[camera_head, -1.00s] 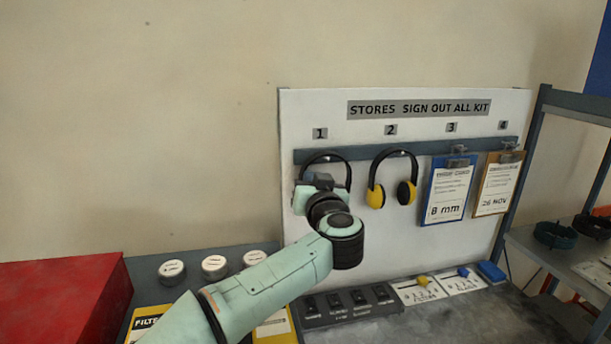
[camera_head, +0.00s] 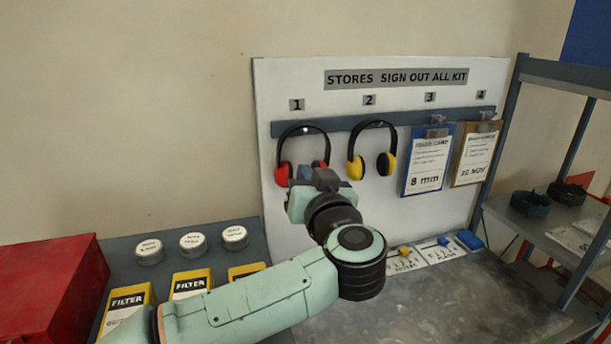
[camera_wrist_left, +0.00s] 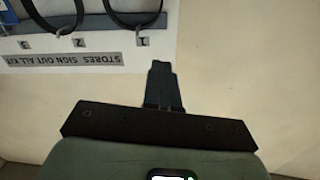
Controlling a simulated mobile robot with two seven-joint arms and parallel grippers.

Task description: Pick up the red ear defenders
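The red ear defenders (camera_head: 282,173) hang by their black band on the rail under number 1, with one red cup at each side. The right cup is partly hidden by my left gripper. In the left wrist view, which is upside down, part of their black band (camera_wrist_left: 136,27) shows at the top edge. My left gripper (camera_head: 307,173) is in front of the lower part of the ear defenders in the head view. In the wrist view its fingers (camera_wrist_left: 162,72) are together, with nothing seen between them, apart from the band. My right gripper is not in view.
Yellow ear defenders (camera_head: 386,163) hang close by on the right, then a blue clipboard (camera_head: 427,160) and a brown one (camera_head: 474,154). Yellow filter boxes (camera_head: 190,284), white round tins (camera_head: 193,244) and a red box (camera_head: 50,290) are lower left. A shelf rack (camera_head: 545,75) stands right.

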